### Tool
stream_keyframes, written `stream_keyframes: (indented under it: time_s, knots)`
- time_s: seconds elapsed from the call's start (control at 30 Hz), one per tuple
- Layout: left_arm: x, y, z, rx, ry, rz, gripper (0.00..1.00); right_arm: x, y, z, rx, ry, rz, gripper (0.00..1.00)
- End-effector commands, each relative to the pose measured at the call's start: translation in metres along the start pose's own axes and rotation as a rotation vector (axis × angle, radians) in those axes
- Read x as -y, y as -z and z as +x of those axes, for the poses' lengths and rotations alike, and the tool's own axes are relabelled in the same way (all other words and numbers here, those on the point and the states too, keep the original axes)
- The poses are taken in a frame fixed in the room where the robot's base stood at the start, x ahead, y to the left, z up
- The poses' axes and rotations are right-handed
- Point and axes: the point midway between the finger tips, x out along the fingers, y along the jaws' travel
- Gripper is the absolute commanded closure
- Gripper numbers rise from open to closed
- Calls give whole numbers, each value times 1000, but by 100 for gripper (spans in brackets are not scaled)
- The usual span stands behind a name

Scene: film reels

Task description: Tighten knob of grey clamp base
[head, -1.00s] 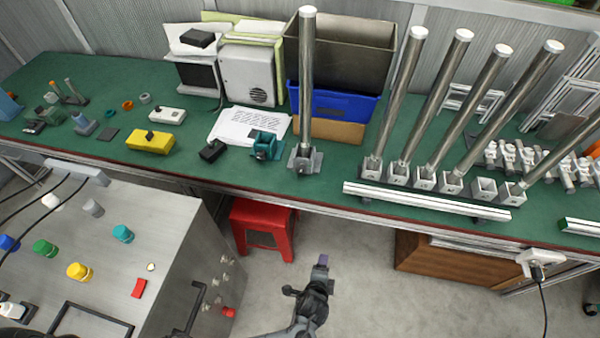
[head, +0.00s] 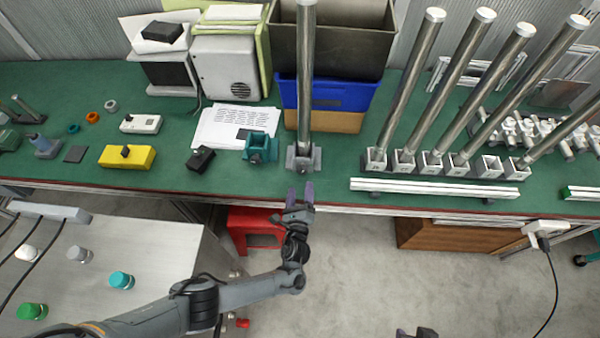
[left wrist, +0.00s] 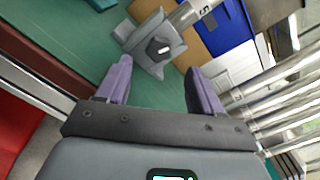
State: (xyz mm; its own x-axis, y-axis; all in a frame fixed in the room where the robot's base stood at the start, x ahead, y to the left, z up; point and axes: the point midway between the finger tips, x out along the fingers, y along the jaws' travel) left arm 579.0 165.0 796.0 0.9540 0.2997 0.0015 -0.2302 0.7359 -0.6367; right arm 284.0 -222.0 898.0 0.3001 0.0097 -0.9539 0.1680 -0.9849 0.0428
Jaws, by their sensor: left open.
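The grey clamp base (head: 304,158) stands near the front edge of the green bench, with a tall steel tube (head: 305,85) upright in it. In the left wrist view the clamp base (left wrist: 150,42) shows its dark knob (left wrist: 159,47) on the side facing me. The knob is hard to make out in the head view. My left gripper (head: 300,191) is open and empty, just in front of the base at the bench edge. In the left wrist view its purple fingers (left wrist: 157,70) point at the base, with the knob beyond and between them, apart from it.
A teal clamp base (head: 261,147) stands just left. A black block (head: 200,160) and a yellow box (head: 127,157) lie further left. A blue bin (head: 330,103) is behind. A white rail (head: 432,190) lies right. A dark piece, perhaps of my right arm, shows at the bottom edge.

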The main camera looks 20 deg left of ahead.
Motion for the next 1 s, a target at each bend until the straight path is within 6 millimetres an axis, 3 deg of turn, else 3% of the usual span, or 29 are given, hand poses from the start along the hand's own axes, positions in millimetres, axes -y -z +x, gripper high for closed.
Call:
stream_keyframes:
  time_s: [0.2,0.4,0.9,1.0]
  knots:
    - [-2,2,38,2,0,0,34,2,-5,15,0,2,0,57]
    - [-2,2,61,-1,-1,0,34,3,-5,23,-4,6,4,57]
    - [-1,1,72,-2,-2,-2,34,5,-4,25,-8,11,9,57]
    - [-1,1,72,-2,-2,-2,49,5,-4,25,-8,11,9,57]
